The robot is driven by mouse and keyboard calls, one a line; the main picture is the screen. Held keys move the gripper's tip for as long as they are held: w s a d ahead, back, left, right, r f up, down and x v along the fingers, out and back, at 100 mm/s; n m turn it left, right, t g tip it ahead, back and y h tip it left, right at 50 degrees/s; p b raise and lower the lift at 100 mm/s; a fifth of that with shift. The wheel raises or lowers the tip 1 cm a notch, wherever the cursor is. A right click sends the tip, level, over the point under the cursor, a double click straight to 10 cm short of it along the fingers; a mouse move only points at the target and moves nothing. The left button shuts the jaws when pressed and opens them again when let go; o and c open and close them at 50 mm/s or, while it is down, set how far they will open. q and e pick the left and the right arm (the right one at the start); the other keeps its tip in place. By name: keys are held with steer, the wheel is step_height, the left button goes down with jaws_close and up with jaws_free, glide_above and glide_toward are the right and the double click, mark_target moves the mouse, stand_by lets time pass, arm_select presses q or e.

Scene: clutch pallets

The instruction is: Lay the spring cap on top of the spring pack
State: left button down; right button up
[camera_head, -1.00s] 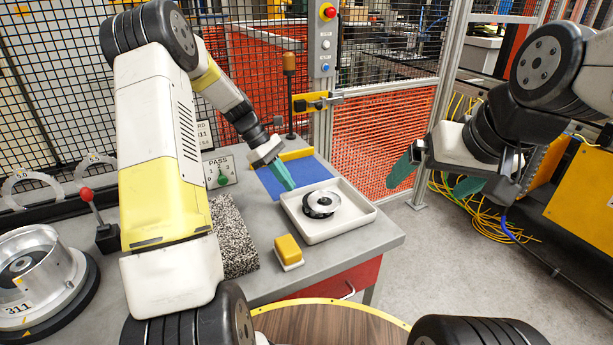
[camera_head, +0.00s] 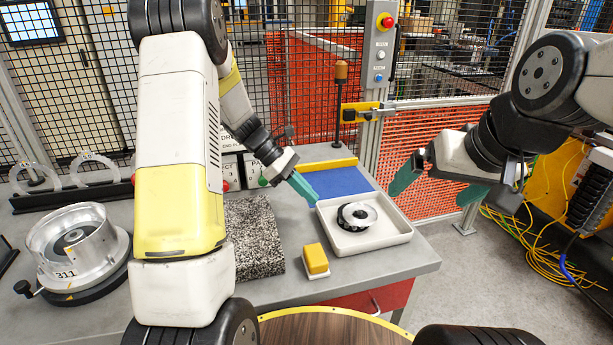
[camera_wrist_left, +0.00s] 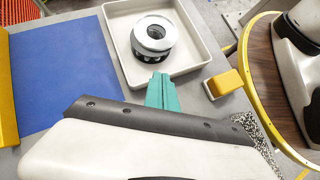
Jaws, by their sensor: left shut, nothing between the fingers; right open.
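The spring cap (camera_head: 367,215), a silver ring, rests on the black spring pack (camera_head: 345,222) inside a white tray (camera_head: 387,240). In the head view the cap looks offset to the right of the pack. In the left wrist view the cap (camera_wrist_left: 155,24) covers most of the pack (camera_wrist_left: 151,57), whose dark side shows below it. My left gripper (camera_head: 314,198) is shut and empty, its green fingers at the tray's left rim, apart from the cap. The fingers also show in the left wrist view (camera_wrist_left: 160,90). My right gripper (camera_head: 428,197) is open and empty, up to the right of the tray.
A blue mat (camera_head: 340,182) lies behind the tray. A yellow block (camera_head: 316,259) sits in front-left, beside a speckled slab (camera_head: 252,238). A silver housing (camera_head: 75,245) stands at the left. A post with a red button (camera_head: 386,22) rises behind the table.

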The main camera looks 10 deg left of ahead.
mark_target(349, 217)
arm_select(q)
steer(key=x, duration=0.4)
steer(key=shift+s+d+r, duration=0.1)
steer(key=shift+s+d, duration=0.1)
steer(key=shift+d, duration=1)
steer(key=shift+s+d, duration=0.1)
steer(key=shift+d, duration=0.55)
steer(key=shift+d, duration=0.15)
steer(key=shift+s+d, duration=0.15)
steer(key=shift+d, duration=0.65)
steer(key=shift+a+r, duration=0.1)
steer(key=shift+a, duration=0.05)
